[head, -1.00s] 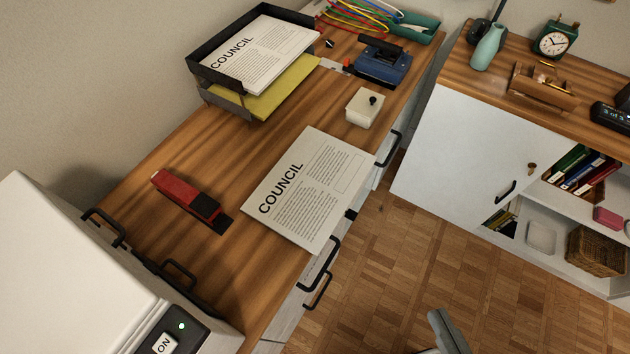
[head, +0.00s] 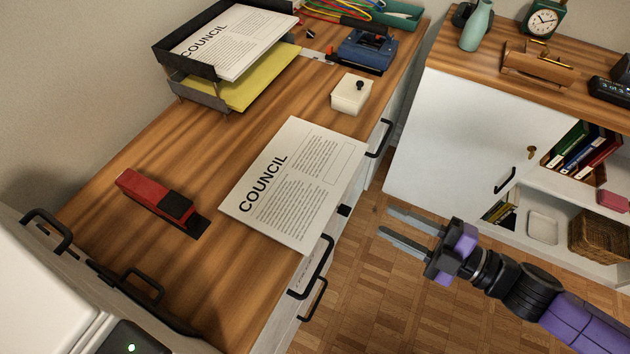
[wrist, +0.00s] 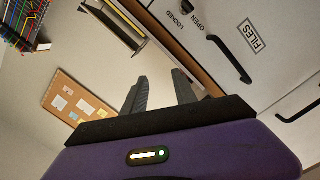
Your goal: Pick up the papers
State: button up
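A stack of papers (head: 296,185) headed "COUNCIL" lies flat on the wooden desk, its right corner at or slightly past the desk's front edge. Another "COUNCIL" stack (head: 232,42) lies in the upper level of a black tray at the back left. My gripper (head: 386,222) is off the desk to the right of the near papers, over the floor, its two grey fingers apart with nothing between them. In the wrist view the fingers (wrist: 160,92) are also apart and empty, and no papers on the desk top can be made out there.
A red stapler (head: 160,200) lies left of the papers. A white box (head: 350,94) and a blue hole punch (head: 367,53) stand behind them. Black drawer handles (head: 318,268) stick out from the desk front. A white cabinet (head: 470,130) stands at the right.

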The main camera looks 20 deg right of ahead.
jog(key=w+d+f+n+g+y+b, duration=0.15)
jog(key=w+d+n, duration=0.25)
jog(key=w+n, duration=0.4)
jog(key=w+a+f+n+y, duration=0.1)
jog(key=w+a, duration=0.2)
jog(key=a, duration=0.4)
jog(key=shift+w+f+g, duration=0.3)
jog(key=shift+g, duration=0.15)
jog(key=shift+c, duration=0.2)
grip_shut()
dwell(0.6)
